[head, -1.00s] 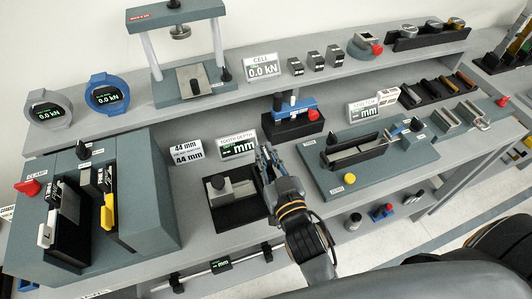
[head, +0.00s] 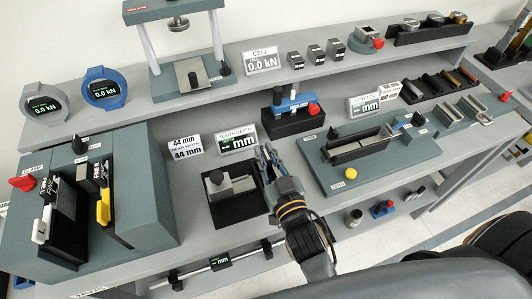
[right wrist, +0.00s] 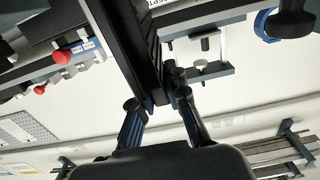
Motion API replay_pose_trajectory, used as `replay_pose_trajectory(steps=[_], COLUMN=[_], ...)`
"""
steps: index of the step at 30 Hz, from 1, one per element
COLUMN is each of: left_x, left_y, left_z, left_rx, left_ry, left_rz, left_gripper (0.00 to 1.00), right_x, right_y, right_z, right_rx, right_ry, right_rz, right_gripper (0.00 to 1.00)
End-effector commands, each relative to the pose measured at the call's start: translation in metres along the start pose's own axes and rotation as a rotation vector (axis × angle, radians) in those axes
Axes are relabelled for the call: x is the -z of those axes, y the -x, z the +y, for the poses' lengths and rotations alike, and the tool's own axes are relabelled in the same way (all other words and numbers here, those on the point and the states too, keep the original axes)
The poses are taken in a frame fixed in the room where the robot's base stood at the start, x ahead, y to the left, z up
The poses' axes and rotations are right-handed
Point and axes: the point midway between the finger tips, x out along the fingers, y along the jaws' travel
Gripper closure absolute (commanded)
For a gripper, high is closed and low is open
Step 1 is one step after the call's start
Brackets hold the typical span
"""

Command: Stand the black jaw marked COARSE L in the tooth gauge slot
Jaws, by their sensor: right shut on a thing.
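My right gripper (head: 264,152) is above the back right part of the tooth gauge in the head view. In the right wrist view the right gripper (right wrist: 158,100) is shut on a long black bar-shaped piece (right wrist: 137,45). I cannot read a COARSE L mark on it, and in the head view the gripper largely hides it. The tooth gauge (head: 219,184) has a grey block with a black knob on a black base; its slot is partly hidden by my gripper. The tooth depth display (head: 237,140) stands behind it. My left gripper is not in view.
The clamp station (head: 148,212) with upright jaws stands to the left. A blue and black device (head: 292,114) stands behind my gripper, and the stretch station (head: 400,158) to the right. The upper shelf (head: 235,88) runs along the back. Bare bench lies left of the gauge.

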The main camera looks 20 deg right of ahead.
Motion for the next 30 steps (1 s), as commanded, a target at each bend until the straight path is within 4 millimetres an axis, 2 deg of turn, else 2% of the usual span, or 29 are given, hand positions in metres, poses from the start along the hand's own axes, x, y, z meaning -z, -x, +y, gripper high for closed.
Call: replay_pose_trajectory(steps=[30], left_x=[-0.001], left_y=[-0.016], left_z=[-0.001], left_rx=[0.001], left_ry=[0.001], left_rz=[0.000], left_gripper=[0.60], right_x=[-0.017], right_y=[-0.002], right_z=[-0.002], right_rx=[-0.013], right_ry=[-0.025], right_rz=[0.011], right_gripper=[1.00])
